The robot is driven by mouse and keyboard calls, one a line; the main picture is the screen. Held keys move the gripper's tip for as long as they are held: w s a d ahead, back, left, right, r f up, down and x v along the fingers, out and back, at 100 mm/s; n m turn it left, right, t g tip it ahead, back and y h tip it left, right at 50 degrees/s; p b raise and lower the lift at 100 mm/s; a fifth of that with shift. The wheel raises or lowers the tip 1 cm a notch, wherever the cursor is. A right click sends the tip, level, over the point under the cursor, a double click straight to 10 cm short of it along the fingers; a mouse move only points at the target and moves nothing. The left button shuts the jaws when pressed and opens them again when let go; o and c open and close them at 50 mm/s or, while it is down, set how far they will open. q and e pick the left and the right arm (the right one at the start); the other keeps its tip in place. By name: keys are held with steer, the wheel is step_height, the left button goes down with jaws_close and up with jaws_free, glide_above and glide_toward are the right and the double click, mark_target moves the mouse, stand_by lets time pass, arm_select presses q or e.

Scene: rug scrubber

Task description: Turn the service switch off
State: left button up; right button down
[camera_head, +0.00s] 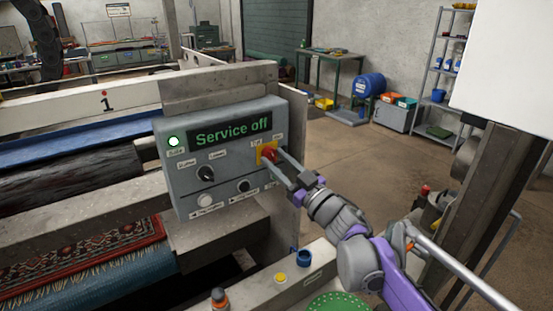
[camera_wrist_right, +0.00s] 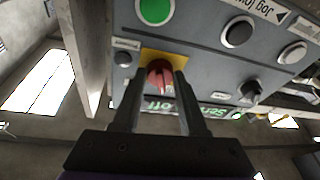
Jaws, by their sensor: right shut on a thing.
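The service switch is a red knob (camera_head: 268,153) on a yellow plate at the right of the grey control panel (camera_head: 220,160). The panel display (camera_head: 232,131) reads "Service off" in green, and a green lamp (camera_head: 173,141) glows at its left. My right gripper (camera_head: 279,161) is at the red knob with a finger on either side, shut on it. In the right wrist view the red knob (camera_wrist_right: 160,76) sits between the two fingers, its base on the yellow plate (camera_wrist_right: 164,57). My left gripper is not in view.
Dark knobs (camera_head: 206,173) sit left of the switch on the panel. A rug (camera_head: 80,260) lies on the machine below left. A blue cup-like part (camera_head: 305,257) and a yellow button (camera_head: 280,278) are on the near ledge. Open floor (camera_head: 340,165) lies to the right.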

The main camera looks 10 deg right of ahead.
steer(key=shift+d+r+n+g+y+p, duration=0.1)
steer(key=shift+n+g+y+p, duration=0.45)
steer(key=shift+n, duration=1.45)
steer(key=shift+c, duration=2.2)
jaws_free()
steer(key=b+v, duration=0.1)
steer(key=v, duration=0.9)
steer(key=shift+s+d, duration=0.25)
steer(key=shift+s, duration=0.05)
